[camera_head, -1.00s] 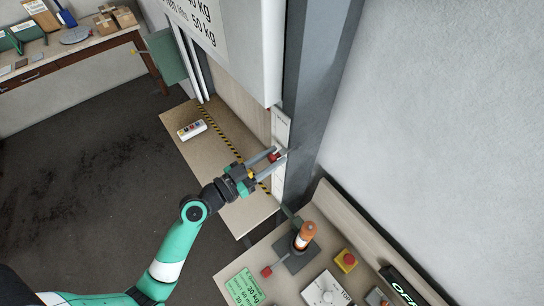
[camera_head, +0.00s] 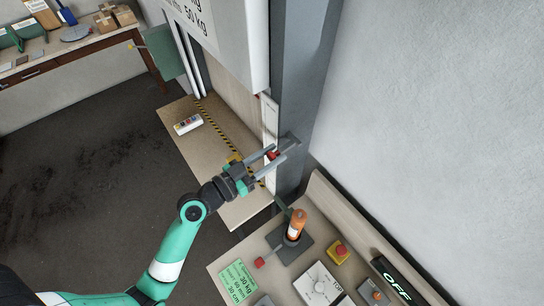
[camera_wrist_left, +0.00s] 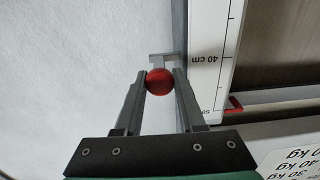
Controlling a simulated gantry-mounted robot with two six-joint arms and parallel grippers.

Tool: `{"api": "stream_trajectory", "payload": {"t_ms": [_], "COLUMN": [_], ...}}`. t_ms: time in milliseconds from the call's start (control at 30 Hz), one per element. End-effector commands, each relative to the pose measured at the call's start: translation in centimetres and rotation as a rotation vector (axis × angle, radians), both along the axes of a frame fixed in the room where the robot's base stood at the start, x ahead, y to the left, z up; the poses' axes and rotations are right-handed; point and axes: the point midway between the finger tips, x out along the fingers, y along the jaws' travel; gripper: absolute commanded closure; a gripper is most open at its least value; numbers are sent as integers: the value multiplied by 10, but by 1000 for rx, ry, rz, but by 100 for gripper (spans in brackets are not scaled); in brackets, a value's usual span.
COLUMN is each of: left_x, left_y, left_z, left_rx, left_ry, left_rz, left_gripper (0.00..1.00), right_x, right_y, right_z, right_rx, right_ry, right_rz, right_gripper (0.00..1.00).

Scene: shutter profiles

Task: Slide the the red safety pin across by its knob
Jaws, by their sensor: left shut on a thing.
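The red knob of the safety pin (camera_wrist_left: 159,81) sits between the two fingers of my left gripper (camera_wrist_left: 160,85) in the left wrist view, with both fingers touching its sides. Behind it shows a grey metal piece, and the rest of the pin is hidden. In the head view the knob (camera_head: 272,155) shows between the fingertips of my left gripper (camera_head: 275,154), beside the grey post (camera_head: 300,100). My right gripper is not in view.
A white scale strip (camera_wrist_left: 212,50) marked 40 cm runs beside the knob. Below the arm stands a control desk with an orange-topped lever (camera_head: 296,224), a red button on a yellow box (camera_head: 340,249) and a green label (camera_head: 238,281). A small button box (camera_head: 187,124) lies on the platform.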

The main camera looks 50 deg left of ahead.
Motion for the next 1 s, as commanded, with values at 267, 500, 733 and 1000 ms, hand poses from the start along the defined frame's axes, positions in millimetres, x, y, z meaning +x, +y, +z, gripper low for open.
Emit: {"api": "stream_trajectory", "payload": {"t_ms": [267, 500, 733, 1000], "left_x": [0, 0, 0, -27], "left_y": [-7, -6, -5, -2], "left_z": [2, 1, 1, -4], "left_rx": [-5, -4, -4, -4], "left_ry": [-1, 1, 2, 2], "left_rz": [-21, -17, -15, -12], "left_gripper": [52, 32, 32, 32], "right_x": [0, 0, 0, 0], "right_y": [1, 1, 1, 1], "right_z": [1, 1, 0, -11], "right_rx": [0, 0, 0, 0], "right_ry": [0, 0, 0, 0], "right_rz": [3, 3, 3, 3], "right_gripper": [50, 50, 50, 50]}}
